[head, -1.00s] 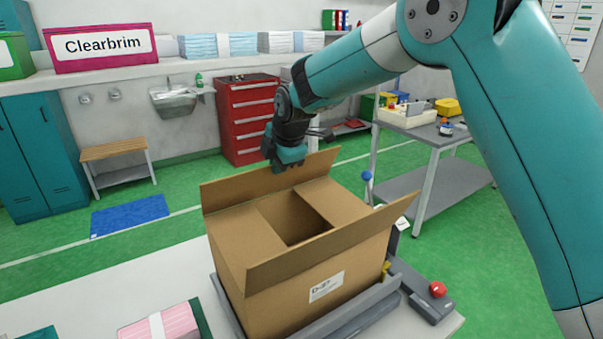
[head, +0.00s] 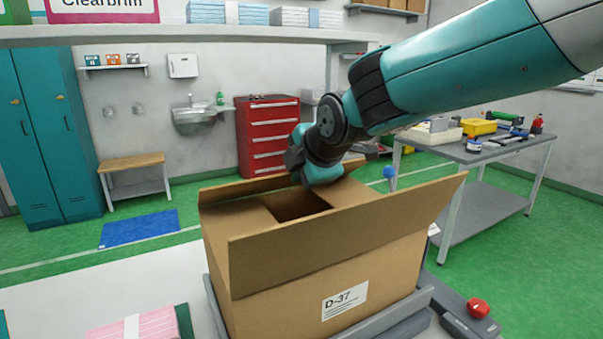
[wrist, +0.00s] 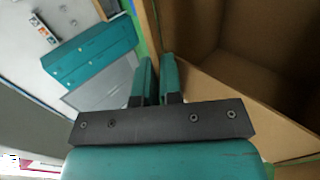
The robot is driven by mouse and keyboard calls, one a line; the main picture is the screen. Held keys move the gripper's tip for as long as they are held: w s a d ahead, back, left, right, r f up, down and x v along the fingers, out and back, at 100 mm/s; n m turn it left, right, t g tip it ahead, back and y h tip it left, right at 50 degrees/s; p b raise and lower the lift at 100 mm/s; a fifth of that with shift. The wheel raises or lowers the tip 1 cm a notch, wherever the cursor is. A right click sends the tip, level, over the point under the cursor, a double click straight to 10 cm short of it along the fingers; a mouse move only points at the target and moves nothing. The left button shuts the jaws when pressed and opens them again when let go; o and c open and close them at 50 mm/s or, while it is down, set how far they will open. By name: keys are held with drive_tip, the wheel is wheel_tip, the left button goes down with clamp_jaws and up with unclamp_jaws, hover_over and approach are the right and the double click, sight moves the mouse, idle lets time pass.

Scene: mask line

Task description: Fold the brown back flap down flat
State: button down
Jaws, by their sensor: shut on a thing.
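The open brown carton (head: 285,295) stands in a grey tray on the table. Its back flap (head: 232,190) is at the far edge, still raised at an angle and not flat. My gripper (head: 312,176) is over the far side of the carton, at this flap. In the wrist view, the two teal fingers (wrist: 157,75) are close together at a brown cardboard edge (wrist: 152,30), shut on the flap. The exact contact is partly hidden by the fingers.
The front flap (head: 345,225) stands up and leans toward me. The two side flaps lie folded inward, with a dark gap (head: 293,205) between them. A red button (head: 478,308) is at the right. A pink pack (head: 135,326) lies at the left.

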wheel_tip(320, 180, down, 7)
drive_tip(key=s+d+b, duration=0.1)
drive_tip(key=s+b, duration=0.1)
drive_tip(key=b, duration=0.2)
drive_tip(key=shift+d+r, duration=0.2)
drive_tip(key=shift+d, duration=0.1)
drive_tip(key=shift+s, duration=0.1)
drive_tip(key=c, duration=1.2)
unclamp_jaws()
drive_tip(key=shift+f, duration=0.1)
drive_tip(key=shift+c, duration=0.2)
drive_tip(key=shift+r, duration=0.2)
drive_tip(key=v, duration=0.7)
drive_tip(key=shift+r+b, duration=0.15)
drive_tip(key=shift+b, duration=0.2)
